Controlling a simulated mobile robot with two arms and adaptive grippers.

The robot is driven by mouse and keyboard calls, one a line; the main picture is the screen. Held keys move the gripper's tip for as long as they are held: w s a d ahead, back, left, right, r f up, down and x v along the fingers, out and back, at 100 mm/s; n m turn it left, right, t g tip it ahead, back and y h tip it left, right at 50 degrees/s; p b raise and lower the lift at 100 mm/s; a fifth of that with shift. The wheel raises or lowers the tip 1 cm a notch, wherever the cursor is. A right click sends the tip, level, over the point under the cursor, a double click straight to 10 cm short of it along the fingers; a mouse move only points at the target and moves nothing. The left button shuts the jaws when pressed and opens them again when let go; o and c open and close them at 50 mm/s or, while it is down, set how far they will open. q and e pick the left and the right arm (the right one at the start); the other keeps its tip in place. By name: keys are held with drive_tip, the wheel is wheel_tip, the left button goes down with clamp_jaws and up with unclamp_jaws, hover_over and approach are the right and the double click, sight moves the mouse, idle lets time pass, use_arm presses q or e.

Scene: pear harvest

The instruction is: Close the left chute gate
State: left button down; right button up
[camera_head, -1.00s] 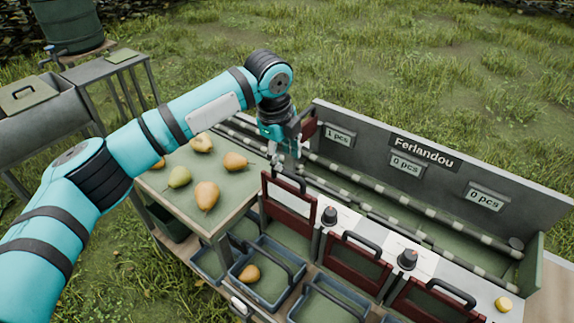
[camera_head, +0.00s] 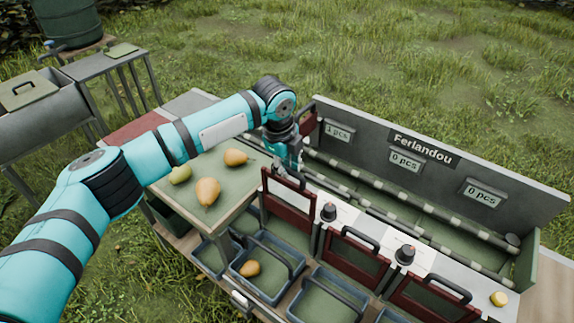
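The left chute gate (camera_head: 288,214) is a dark red framed panel with a black handle on its top edge. It stands upright and higher than the middle gate (camera_head: 352,262) and the right gate (camera_head: 425,300), so it looks raised. My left gripper (camera_head: 286,168) points down at the gate's handle and hides part of it. Its fingers are small and overlap the handle, so I cannot tell whether they grip it. My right gripper is not in view.
Pears, including one (camera_head: 207,191), lie on the green-topped table (camera_head: 232,196) left of the gate. A blue crate (camera_head: 267,296) below holds a pear (camera_head: 250,268). Black knobs (camera_head: 329,211) stand between the gates. A grey sign panel (camera_head: 440,175) rises behind.

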sight(287, 194)
use_arm(q)
drive_tip(key=shift+f, duration=0.1)
idle(0.3)
wheel_tip(287, 194, down, 9)
drive_tip(key=b, duration=0.3)
drive_tip(key=shift+f, duration=0.2)
drive_tip(key=shift+s, duration=0.1)
drive_tip(key=c, duration=1.3)
unclamp_jaws()
drive_tip(key=shift+r, duration=0.25)
drive_tip(key=r, duration=0.3)
drive_tip(key=s+a+r, duration=0.1)
drive_tip(key=r, duration=0.7)
drive_tip(key=shift+s+a+r, duration=0.1)
drive_tip(key=shift+s+a, duration=0.1)
drive_tip(key=shift+s, duration=0.15)
